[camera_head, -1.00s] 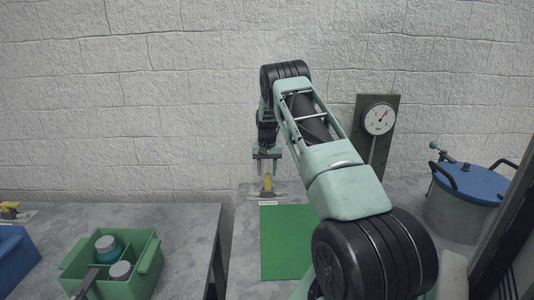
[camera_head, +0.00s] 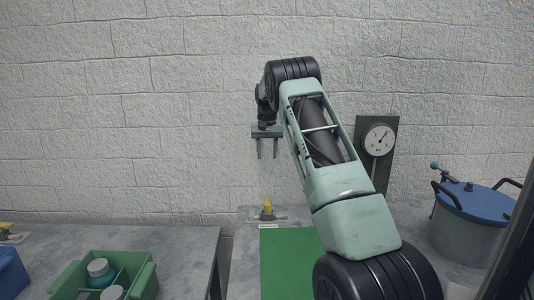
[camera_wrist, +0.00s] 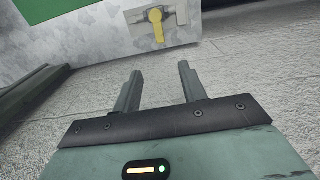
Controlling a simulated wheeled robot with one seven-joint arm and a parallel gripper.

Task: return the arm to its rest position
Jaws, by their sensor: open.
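My gripper (camera_head: 267,147) hangs at the far end of my raised arm, in front of the white block wall. Its two fingers are apart with nothing between them; the wrist view shows the same open fingers (camera_wrist: 158,92). Below it a small yellow valve handle (camera_head: 267,204) stands on a metal fitting at the back of the grey bench, clear of the fingers. In the wrist view the yellow handle (camera_wrist: 156,24) lies beyond the fingertips, near the top.
A green mat (camera_head: 285,262) lies on the bench in front of the valve. A dial gauge (camera_head: 379,140) on a dark panel and a blue-lidded pot (camera_head: 478,202) stand at right. A green crate (camera_head: 145,284) with white-capped bottles is on the left table. A blue bin (camera_head: 10,274) is at far left.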

